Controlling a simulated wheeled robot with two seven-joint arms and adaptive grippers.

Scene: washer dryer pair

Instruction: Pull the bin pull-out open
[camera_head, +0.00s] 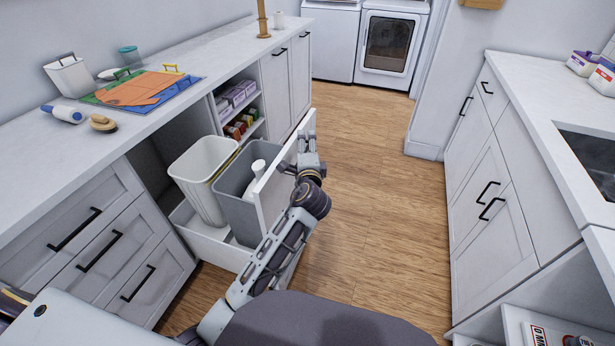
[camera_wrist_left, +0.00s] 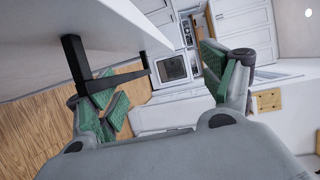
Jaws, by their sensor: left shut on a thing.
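The bin pull-out (camera_head: 213,246) stands slid out from the counter on the left, with its white front panel (camera_head: 282,185) well away from the cabinet. A white bin (camera_head: 200,176) and a grey bin (camera_head: 236,199) stand inside it. My left gripper (camera_head: 306,158) is at the outer side of the front panel. In the left wrist view the panel's black bar handle (camera_wrist_left: 78,65) is by the green-padded fingers of my left gripper (camera_wrist_left: 165,95). The gripper is shut on the handle, though the exact contact is partly hidden. My right gripper is not in view.
Drawers with black handles (camera_head: 100,250) are left of the pull-out, and open shelves (camera_head: 238,108) are behind it. Wood floor (camera_head: 375,190) is clear between the pull-out and the right-hand cabinets (camera_head: 490,190). A washer and dryer (camera_head: 388,45) stand at the far end.

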